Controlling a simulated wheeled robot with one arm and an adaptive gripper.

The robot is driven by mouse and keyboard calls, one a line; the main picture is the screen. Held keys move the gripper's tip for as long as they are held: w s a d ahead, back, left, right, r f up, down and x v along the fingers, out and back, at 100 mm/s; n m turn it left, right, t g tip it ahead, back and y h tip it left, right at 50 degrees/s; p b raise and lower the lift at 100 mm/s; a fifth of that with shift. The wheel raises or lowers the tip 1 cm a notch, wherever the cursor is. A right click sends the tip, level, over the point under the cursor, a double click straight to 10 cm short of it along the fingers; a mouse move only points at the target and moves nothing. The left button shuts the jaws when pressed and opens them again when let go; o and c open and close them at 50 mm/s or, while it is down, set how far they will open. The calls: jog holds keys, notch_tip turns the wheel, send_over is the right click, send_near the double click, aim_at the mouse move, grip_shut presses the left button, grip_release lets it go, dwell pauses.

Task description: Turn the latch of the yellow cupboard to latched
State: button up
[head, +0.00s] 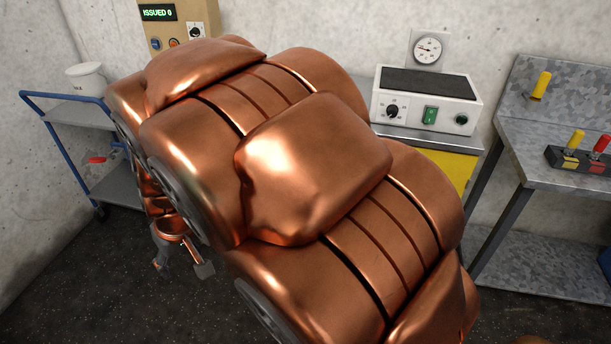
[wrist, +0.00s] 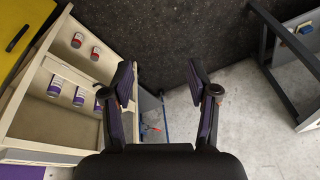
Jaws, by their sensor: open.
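The yellow cupboard (head: 457,172) stands at right under a grey-topped bench in the head view, mostly hidden by my copper arm. Its latch is hidden there. In the wrist view a yellow panel (wrist: 12,45) with a dark bar-shaped handle (wrist: 17,38) is at the upper left corner; I cannot tell whether this bar is the latch or how it is turned. Beside the panel is an open cream shelf unit (wrist: 45,120) with several red- and purple-labelled cans. My gripper (wrist: 161,72) is open and empty, apart from the panel; it also shows low at left in the head view (head: 184,268).
A blue-framed cart (head: 75,112) with a white bucket (head: 86,77) stands at left. A control box (head: 426,100) sits on the bench. A metal workbench (head: 560,160) with coloured-handled items stands at right. Dark floor is clear below my gripper in the head view.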

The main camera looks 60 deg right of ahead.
jog(key=w+d+f+m+t+h+b, duration=0.2)
jog(key=w+d+f+h, duration=0.15)
jog(key=w+d, duration=0.55)
jog(key=w+d+f+m+t+h+b, duration=0.15)
jog(key=w+d+f, duration=0.4)
jog(key=d, duration=0.65)
jog(key=s+d+f+g+h+b, duration=0.1)
jog(key=s+d+f+h, duration=0.1)
jog(key=d, duration=0.9)
jog(key=s+d+f+m+g+h+b, duration=0.1)
jog(key=d+h, duration=0.4)
jog(key=d, duration=0.6)
jog(key=s+d+f+m+g+h+b, duration=0.1)
jog(key=s+d+f+g+h, duration=0.2)
jog(key=d, duration=0.8)
jog(key=shift+s+d+f+h, duration=0.15)
jog(key=shift+s+f+h, duration=0.15)
jog(key=shift+s+f, duration=0.9)
jog(key=shift+w+f+m, duration=0.1)
jog(key=shift+w+m, duration=0.05)
jog(key=shift+m, duration=0.1)
grip_shut()
